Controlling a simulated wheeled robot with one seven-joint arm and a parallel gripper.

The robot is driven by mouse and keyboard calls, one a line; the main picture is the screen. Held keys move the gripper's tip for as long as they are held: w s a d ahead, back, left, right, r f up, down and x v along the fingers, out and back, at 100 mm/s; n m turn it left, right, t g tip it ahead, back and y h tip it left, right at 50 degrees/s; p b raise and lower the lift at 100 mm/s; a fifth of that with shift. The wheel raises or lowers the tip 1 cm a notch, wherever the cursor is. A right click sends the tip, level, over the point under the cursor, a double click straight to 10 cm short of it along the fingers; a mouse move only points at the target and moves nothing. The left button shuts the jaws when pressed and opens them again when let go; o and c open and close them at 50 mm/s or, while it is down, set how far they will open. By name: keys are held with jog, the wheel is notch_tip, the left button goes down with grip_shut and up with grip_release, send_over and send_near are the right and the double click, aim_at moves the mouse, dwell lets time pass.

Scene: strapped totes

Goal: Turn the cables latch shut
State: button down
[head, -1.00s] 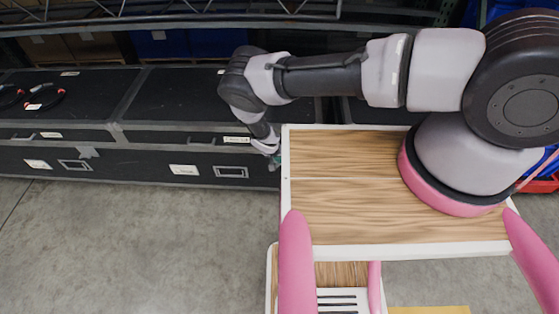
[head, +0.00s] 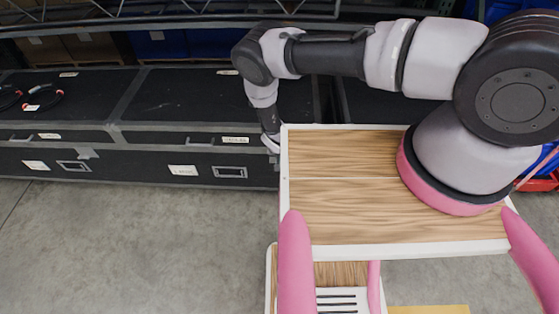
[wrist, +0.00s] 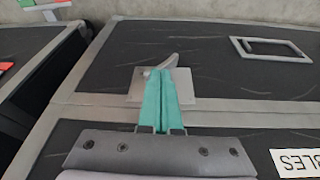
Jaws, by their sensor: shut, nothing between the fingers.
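The cables latch is a pale metal plate with a curved grey lever (wrist: 163,65) on the dark, metal-edged case. In the wrist view my gripper (wrist: 170,72) has its teal fingers together and empty, with the tips over the plate and beside the lever. I cannot tell whether they touch it. The fingers hide part of the plate. A white label (wrist: 297,163) reading "BLES" is cut off at the lower right. In the head view the latch cannot be made out, and the fingertips are hidden behind my wood-topped base.
A rectangular metal frame (wrist: 285,50) lies on the case right of the latch. In the head view black cases (head: 190,95) stand in a row below a metal shelf beam, with red-and-black cables (head: 42,97) on the left one. The concrete floor (head: 130,240) in front is clear.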

jog(key=shift+d, duration=0.45)
dwell(0.7)
jog(key=shift+d+f+y, duration=0.25)
jog(key=shift+d+y, duration=0.25)
jog(key=shift+y, duration=0.35)
jog(key=shift+d+f+y, duration=0.25)
jog(key=shift+d+y, duration=0.25)
jog(key=shift+y, duration=0.35)
jog(key=shift+d+f, duration=0.1)
jog(key=shift+d, duration=0.05)
